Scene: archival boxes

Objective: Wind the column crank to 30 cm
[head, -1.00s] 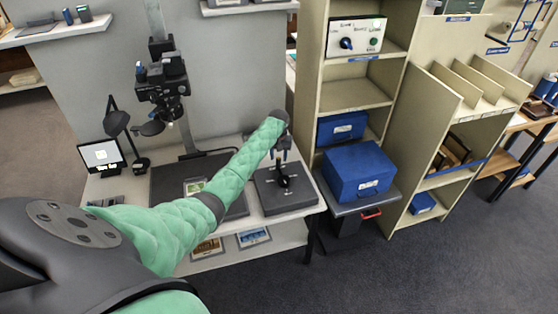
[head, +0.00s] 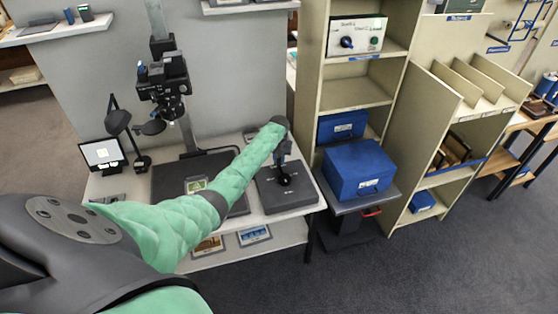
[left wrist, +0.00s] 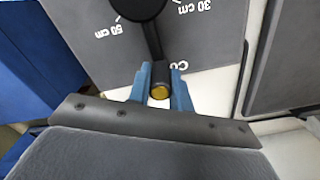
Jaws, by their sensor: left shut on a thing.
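The column crank (head: 285,180) sits on a dark grey base plate (head: 290,200) at the right of the table. The left wrist view shows its round black hub (left wrist: 138,4) and crank arm (left wrist: 153,45). My left gripper (head: 284,160) is shut on the crank handle (left wrist: 160,90), whose yellow end shows between the blue fingers (left wrist: 160,82). The column (head: 157,25) carries a camera (head: 166,82). My right gripper is out of view.
A desk lamp (head: 119,120) and a small screen (head: 101,154) stand left on the table. A blue box (head: 358,170) is on a low stand close right of the crank. Shelving (head: 358,95) rises behind it. Grey floor is clear in front.

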